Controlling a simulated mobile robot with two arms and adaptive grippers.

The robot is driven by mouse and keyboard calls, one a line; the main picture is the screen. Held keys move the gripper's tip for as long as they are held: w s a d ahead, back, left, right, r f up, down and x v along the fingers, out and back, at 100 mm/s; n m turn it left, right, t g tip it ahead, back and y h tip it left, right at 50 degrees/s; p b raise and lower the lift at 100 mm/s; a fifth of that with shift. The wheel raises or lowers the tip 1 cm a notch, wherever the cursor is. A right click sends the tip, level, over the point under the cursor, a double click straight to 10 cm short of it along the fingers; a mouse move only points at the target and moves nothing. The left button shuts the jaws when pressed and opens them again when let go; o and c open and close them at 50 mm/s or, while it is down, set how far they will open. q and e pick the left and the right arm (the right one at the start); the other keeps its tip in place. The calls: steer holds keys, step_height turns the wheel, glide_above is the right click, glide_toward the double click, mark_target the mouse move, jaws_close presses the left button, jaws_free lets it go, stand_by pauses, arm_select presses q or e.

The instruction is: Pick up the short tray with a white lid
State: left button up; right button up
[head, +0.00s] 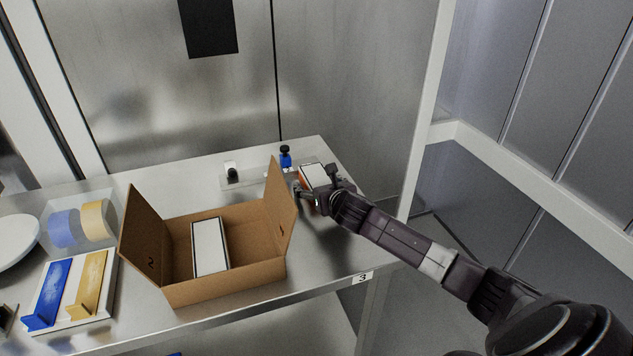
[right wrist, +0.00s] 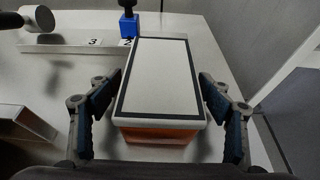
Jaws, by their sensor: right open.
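A short tray with a white lid (head: 313,173) stands at the back right of the table, partly hidden behind my right gripper. In the right wrist view the tray (right wrist: 158,75) has a white lid with a dark border and an orange-brown body. My right gripper (head: 308,190) is open, and in the right wrist view its fingers (right wrist: 162,95) stand on either side of the tray's near end. I cannot tell whether they touch it. Another white-topped tray (head: 209,246) lies in the cardboard box. My left gripper is not in view.
The open cardboard box (head: 258,275) has raised flaps beside my right arm. A blue stamp-like object (head: 285,157) stands just behind the tray. A holder with blue and yellow pieces (head: 70,288) and a white plate (head: 15,240) are at the left. A wall borders the back.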

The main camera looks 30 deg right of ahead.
steer(key=shift+c, duration=0.4)
steer(key=shift+r, duration=0.1)
steer(key=c, duration=1.3)
